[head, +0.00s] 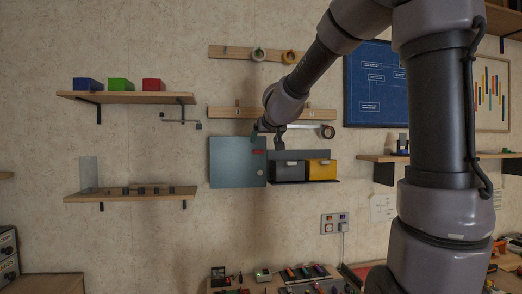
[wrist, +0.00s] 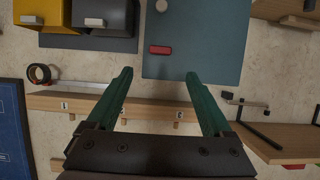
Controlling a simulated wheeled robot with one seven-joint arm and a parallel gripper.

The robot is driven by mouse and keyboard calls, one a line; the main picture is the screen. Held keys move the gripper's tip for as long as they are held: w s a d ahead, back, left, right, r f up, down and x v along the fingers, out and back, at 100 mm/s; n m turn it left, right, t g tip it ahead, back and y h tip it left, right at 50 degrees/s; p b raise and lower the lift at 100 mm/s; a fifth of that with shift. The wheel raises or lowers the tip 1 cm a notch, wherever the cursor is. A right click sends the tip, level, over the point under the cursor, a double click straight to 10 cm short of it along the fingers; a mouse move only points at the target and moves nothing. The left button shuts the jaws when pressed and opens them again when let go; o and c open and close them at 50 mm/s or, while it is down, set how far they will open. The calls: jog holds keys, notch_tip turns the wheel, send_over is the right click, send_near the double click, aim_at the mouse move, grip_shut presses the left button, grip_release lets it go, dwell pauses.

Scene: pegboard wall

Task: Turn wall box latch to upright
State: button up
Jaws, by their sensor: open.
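The wall box (head: 232,170) is a flat blue-grey door panel on the wall, left of the grey and yellow bins. Its red latch (head: 258,152) sits near the panel's upper right edge and lies horizontal. The wrist view is upside down; there the panel (wrist: 205,45) fills the upper right, with the red latch (wrist: 160,50) lying crosswise and a round knob (wrist: 161,6) beyond it. My gripper (wrist: 159,75) is open and empty, its two green fingers spread. The latch appears between and beyond the fingertips. In the head view my gripper (head: 267,134) is at the box's upper right corner.
A grey bin (head: 288,172) and a yellow bin (head: 321,170) stand right of the box. A wooden rail (head: 225,113) with a tape roll (head: 327,132) runs above. Shelves (head: 125,97) are on the left. The wall below the box is clear.

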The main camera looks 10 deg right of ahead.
aim_at(259, 150)
jog(key=x, duration=1)
jog(key=shift+w, duration=0.1)
grip_shut()
